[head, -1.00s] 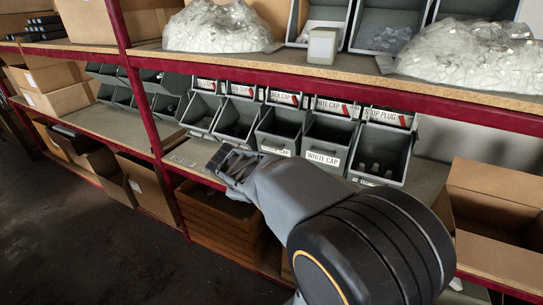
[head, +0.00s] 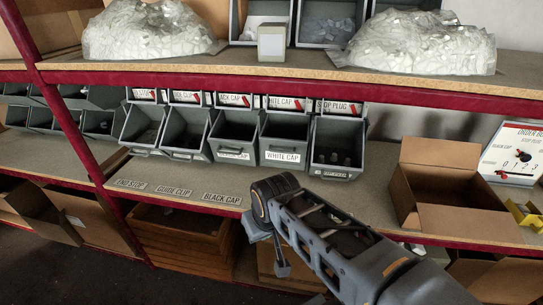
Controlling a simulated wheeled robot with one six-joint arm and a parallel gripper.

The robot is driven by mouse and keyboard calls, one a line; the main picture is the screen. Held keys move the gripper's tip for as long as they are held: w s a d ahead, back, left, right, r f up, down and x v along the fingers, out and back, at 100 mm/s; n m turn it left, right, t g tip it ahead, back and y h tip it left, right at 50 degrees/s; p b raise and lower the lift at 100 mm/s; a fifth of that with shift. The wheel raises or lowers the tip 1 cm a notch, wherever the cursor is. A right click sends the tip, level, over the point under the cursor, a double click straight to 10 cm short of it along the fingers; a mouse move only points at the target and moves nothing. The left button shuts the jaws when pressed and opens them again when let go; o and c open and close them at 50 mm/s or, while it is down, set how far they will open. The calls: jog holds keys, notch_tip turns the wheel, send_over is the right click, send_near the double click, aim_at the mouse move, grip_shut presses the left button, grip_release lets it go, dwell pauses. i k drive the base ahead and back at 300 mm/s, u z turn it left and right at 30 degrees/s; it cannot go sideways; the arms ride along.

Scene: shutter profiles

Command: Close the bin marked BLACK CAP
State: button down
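The BLACK CAP bin (head: 235,128) is a dark grey open-topped bin, the middle one of a row on the shelf. It is tipped forward with its mouth open, like its neighbours. Its inside looks dark. A small grey part hanging there seems to be my gripper (head: 281,266). Its fingers cannot be made out, and I see nothing held.
The WHITE CAP bin (head: 286,139) stands close on the right and the GUIDE CLIP bin (head: 185,133) on the left, both open. An upper shelf edge (head: 300,78) runs above the row. An open cardboard box (head: 462,190) stands at right. The shelf strip before the bins is mostly clear.

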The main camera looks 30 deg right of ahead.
aim_at(230, 127)
jog(key=z, duration=0.4)
jog(key=i, duration=0.4)
jog(key=u, duration=1.6)
